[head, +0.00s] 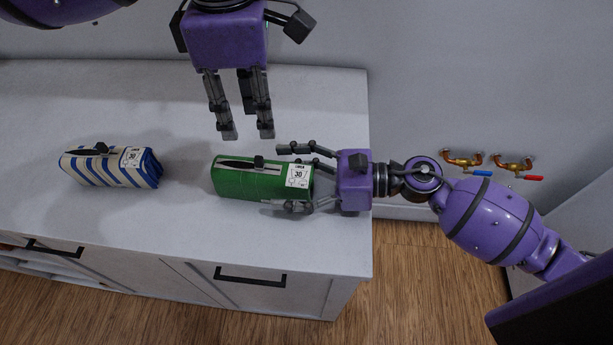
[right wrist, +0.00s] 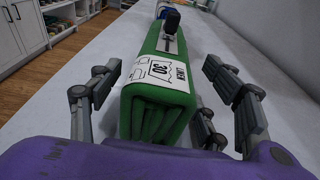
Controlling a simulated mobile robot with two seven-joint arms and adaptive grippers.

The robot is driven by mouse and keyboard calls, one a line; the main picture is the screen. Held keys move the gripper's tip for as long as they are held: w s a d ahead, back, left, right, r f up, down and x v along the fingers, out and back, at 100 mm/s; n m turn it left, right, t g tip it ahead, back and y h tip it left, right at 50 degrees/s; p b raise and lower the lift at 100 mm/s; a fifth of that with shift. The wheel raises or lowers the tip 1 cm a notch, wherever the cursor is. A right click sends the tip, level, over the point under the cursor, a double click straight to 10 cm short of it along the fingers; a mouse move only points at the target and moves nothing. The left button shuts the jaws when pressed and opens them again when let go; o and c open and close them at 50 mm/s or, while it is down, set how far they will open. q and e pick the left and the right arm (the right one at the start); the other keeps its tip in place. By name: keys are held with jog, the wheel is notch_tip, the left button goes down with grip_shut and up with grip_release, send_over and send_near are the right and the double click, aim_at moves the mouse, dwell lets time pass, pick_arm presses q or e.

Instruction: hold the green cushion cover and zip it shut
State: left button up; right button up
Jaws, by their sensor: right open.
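The green cushion cover (head: 235,184), a folded block, lies on the white worktop. A dark zip slit runs along its top, with a black zip pull (head: 259,161) near the middle and a white care label at its right end. The cover also shows in the right wrist view (right wrist: 157,115), its folded end facing the camera. My right gripper (head: 287,177) is open around the cover's right end, fingers on both sides. In the right wrist view gaps show beside the cover. My left gripper (head: 247,132) points down above and behind the cover, fingers apart, empty.
A blue-and-white striped folded cover (head: 110,168) lies on the worktop (head: 60,235) to the left. Cabinet fronts with black handles (head: 250,277) are below the front edge. Two taps (head: 492,168) are on the wall at right. The worktop between the covers is clear.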

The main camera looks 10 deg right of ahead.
aim_at(272, 180)
jog(key=shift+x, duration=1.65)
